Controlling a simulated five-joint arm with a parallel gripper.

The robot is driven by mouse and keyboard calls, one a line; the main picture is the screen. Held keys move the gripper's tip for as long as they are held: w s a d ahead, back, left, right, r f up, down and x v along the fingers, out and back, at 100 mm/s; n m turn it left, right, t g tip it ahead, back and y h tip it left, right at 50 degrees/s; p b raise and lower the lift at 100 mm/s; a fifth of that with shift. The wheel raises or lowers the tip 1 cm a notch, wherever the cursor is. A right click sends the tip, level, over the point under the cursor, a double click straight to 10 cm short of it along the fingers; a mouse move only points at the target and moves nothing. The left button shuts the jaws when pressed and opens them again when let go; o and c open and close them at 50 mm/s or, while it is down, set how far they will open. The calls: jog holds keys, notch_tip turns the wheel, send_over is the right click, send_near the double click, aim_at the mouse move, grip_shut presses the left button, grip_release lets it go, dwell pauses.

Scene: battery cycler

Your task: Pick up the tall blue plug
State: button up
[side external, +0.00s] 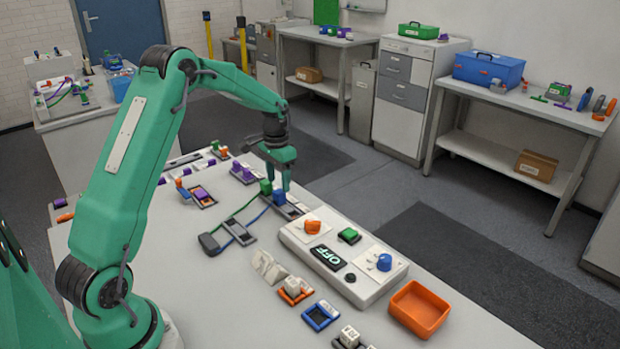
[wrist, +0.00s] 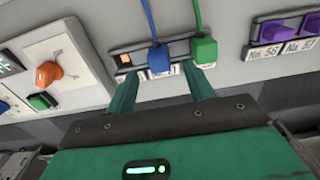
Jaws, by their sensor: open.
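The tall blue plug (wrist: 158,60) has a blue cable and stands in a dark socket strip (wrist: 125,46) next to a green plug (wrist: 204,48). In the side view the blue plug (side external: 279,198) is right of the green plug (side external: 266,187), under my gripper. My gripper (side external: 278,182) is open and points down. In the wrist view my gripper (wrist: 160,72) has one finger on each side of the blue plug, the right one close to the green plug. I cannot tell whether the fingers touch either plug.
The white cycler box (side external: 370,285) with orange and blue knobs and an OFF display is right of the strip. Blue and green cables run to a grey connector (side external: 209,243). Purple plugs (wrist: 273,31) are in another strip. An orange tray (side external: 419,308) sits near the table's right edge.

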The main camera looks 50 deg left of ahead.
aim_at(279, 191)
jog(key=shift+f, duration=2.6)
jog(key=c, duration=1.1)
jog(key=shift+r, duration=0.2)
jog(key=shift+r, duration=0.6)
jog(key=r, duration=0.1)
jog(key=d+r, duration=0.1)
jog(key=r, duration=0.1)
jog(key=shift+s+r, duration=0.1)
jog(key=d+r, duration=0.2)
jog(key=d, duration=0.1)
jog(key=s+d+r, duration=0.1)
jog(key=d+r, duration=0.1)
jog(key=d, duration=0.2)
jog(key=d+r, duration=0.2)
jog(key=d, duration=0.1)
jog(key=shift+s+d+r, duration=0.1)
jog(key=shift+s+d, duration=0.2)
jog(key=shift+d, duration=0.05)
